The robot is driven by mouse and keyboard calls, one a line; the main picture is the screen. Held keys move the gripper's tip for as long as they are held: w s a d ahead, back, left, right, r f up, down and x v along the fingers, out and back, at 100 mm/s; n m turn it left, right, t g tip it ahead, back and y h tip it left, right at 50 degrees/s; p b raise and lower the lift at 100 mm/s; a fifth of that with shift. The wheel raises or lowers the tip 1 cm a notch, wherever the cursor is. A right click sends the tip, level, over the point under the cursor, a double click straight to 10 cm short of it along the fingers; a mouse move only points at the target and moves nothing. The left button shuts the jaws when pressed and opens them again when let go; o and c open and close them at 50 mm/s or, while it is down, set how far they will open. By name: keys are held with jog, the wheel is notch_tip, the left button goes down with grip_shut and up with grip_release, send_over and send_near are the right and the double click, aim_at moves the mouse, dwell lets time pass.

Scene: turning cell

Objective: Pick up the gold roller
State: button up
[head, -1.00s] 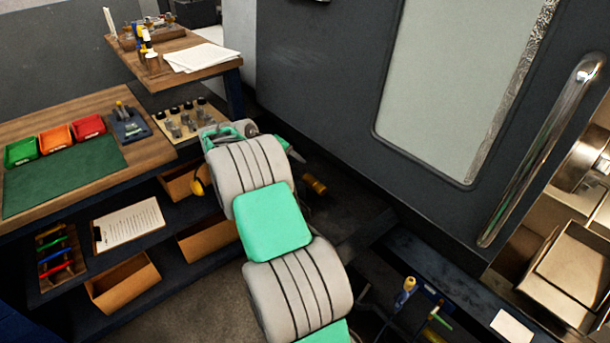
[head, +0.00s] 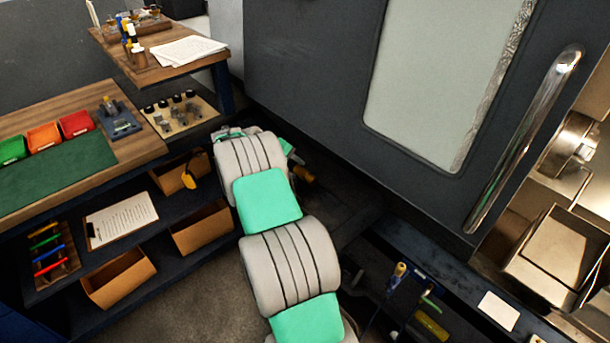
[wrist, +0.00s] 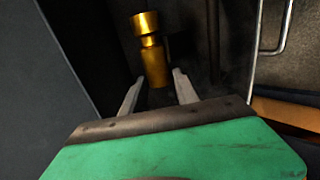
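The gold roller (wrist: 150,50) is a shiny stepped cylinder with a groove below its wider top end. In the wrist view it lies just ahead of my gripper (wrist: 158,77), in line with the gap between the fingers. The two fingers are apart, one on each side of its near end, and nothing is held. I cannot tell whether the near end is between the tips or just beyond them. In the head view only a small part of the gold roller (head: 304,174) shows, low in the dark beside the machine; my arm hides most of my gripper.
The dark machine (head: 310,90) with a window and long handle (head: 525,140) stands close on the right. The workbench (head: 140,150) and its shelf with cardboard bins (head: 120,278) stand left. A tool holder (head: 400,300) is at lower right. A metal handle (wrist: 283,25) shows in the wrist view.

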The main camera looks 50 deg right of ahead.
grip_shut()
dwell(0.3)
jog(key=shift+r, duration=0.15)
